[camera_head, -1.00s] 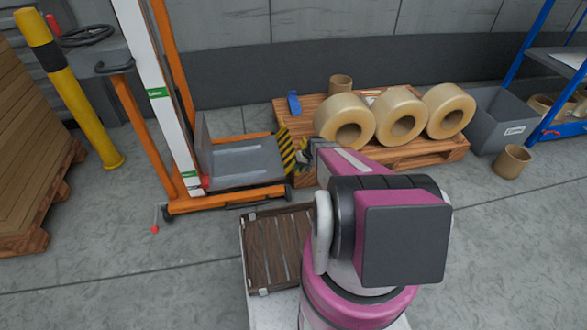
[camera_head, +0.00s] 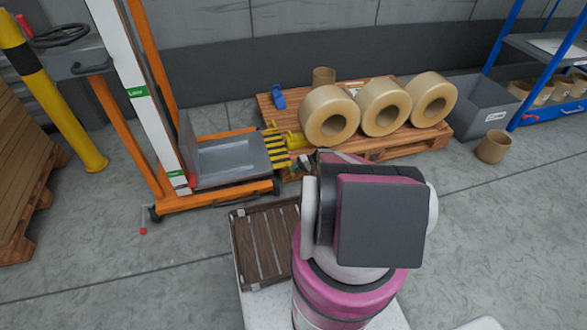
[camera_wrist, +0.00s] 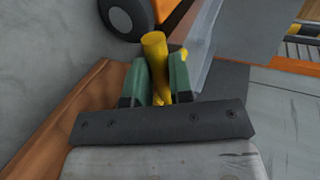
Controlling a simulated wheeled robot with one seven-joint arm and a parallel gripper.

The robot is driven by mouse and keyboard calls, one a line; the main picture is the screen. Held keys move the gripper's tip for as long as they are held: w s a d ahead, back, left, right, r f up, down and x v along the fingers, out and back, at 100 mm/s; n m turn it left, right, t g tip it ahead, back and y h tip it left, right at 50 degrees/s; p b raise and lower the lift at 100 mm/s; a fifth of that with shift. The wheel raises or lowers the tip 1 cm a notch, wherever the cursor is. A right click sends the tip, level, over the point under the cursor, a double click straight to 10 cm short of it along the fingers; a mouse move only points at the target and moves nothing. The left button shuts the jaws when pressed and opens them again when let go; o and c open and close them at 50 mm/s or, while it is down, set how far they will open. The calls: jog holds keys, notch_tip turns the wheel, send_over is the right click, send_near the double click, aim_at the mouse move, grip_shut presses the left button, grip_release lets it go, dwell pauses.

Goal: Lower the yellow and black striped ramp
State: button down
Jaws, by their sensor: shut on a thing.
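The yellow and black striped ramp (camera_head: 276,149) is at the right edge of the grey lift platform (camera_head: 228,158), beside the wooden pallet. In the head view it leans outward and looks close to flat; I cannot tell whether its outer edge touches anything. My gripper (camera_wrist: 159,82) is shut on a yellow bar (camera_wrist: 154,45), which stands between its green fingers in the wrist view. A yellow part (camera_head: 297,139) also shows at the ramp's outer side in the head view. There, my arm and wrist partly hide the gripper.
The pallet (camera_head: 385,150) with tape rolls (camera_head: 383,106) and a blue item (camera_head: 279,97) lies just behind and right of the ramp. The lift's orange leg (camera_head: 215,199) runs along the floor. A brown slatted tray (camera_head: 262,245) is in front.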

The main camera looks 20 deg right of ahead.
jog(key=shift+d+f, duration=0.1)
jog(key=shift+f, duration=0.6)
jog(key=c, duration=1)
grip_release()
jog(key=shift+r, duration=0.1)
jog(key=shift+r, duration=0.1)
jog(key=v, duration=1)
jog(key=shift+d, duration=0.35)
jog(key=shift+r, duration=0.1)
